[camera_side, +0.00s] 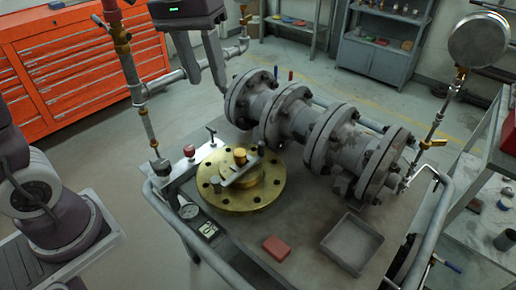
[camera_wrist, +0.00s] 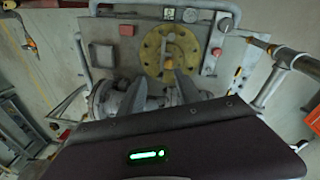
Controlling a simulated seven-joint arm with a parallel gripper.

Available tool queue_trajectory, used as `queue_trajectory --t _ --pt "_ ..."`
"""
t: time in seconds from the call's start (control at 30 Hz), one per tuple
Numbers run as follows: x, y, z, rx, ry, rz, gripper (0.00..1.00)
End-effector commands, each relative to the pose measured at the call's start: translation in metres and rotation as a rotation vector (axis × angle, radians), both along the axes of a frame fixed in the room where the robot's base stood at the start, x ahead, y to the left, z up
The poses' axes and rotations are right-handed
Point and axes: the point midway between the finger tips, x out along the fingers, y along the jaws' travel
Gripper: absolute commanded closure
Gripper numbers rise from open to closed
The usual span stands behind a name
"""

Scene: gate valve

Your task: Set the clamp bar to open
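The clamp bar (camera_side: 242,171) is a short grey bar lying across the hub of a round brass flange (camera_side: 263,193) on the cart top. It runs from lower left to upper right in the side view, with a brass knob (camera_side: 239,156) beside it. The flange also shows in the wrist view (camera_wrist: 152,45), where the bar is small and hard to make out. My gripper (camera_side: 212,88) is above and behind the flange, well apart from the bar. Its two fingers are spread and empty, and they also show in the wrist view (camera_wrist: 160,82).
A grey flanged pipe body (camera_side: 305,122) lies behind and right of the flange. Upright pipes stand at both sides.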

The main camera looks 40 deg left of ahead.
Motion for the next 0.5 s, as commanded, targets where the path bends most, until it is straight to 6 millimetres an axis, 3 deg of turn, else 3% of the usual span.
queue_trajectory --t 0.03,0.1,0.2,0.33,0.4,0.5 --pt "0.032 0.001 -0.016 -0.018 0.073 0.039 0.60" --pt "0.072 0.000 -0.044 -0.043 0.172 0.099 0.60" --pt "0.115 -0.001 -0.095 -0.066 0.303 0.171 0.60" --pt "0.143 -0.003 -0.154 -0.079 0.425 0.232 0.60" --pt "0.148 -0.004 -0.173 -0.080 0.462 0.250 0.60" --pt "0.150 -0.005 -0.188 -0.081 0.487 0.259 0.60"
